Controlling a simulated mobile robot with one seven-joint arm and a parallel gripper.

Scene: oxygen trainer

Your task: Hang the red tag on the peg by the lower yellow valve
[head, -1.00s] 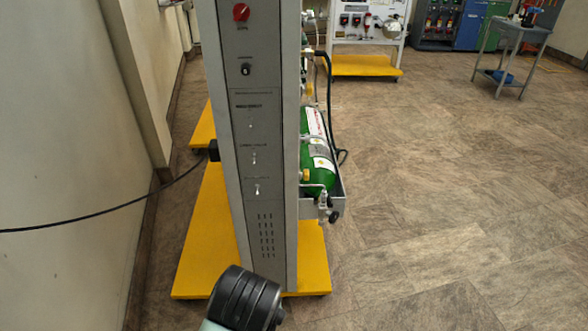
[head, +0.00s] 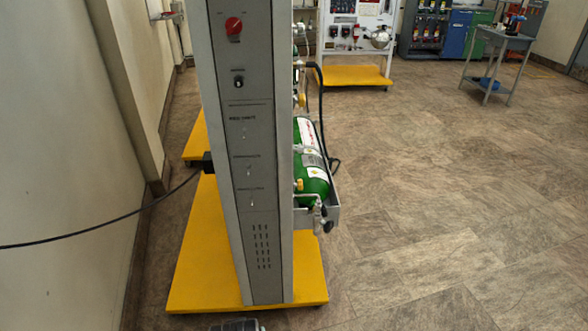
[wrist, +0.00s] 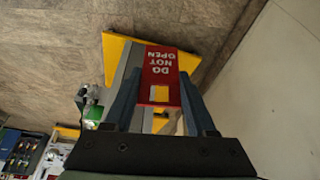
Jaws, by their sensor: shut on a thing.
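The red tag (wrist: 161,64), lettered "DO NOT OPEN", shows upside down in the wrist view. My gripper (wrist: 158,98) is shut on it, with one blue finger on each side. On the trainer's right side, a small yellow part (head: 299,185) sits by the green cylinder and another yellow part (head: 300,100) is higher up. They may be the yellow valves, seen edge-on. I cannot make out a peg.
The trainer's grey end panel (head: 239,140) stands on a yellow base (head: 195,270). The green cylinder (head: 311,175) lies in a side tray. A black cable (head: 100,232) runs from the left. A wall is close on the left; open floor (head: 430,220) lies right.

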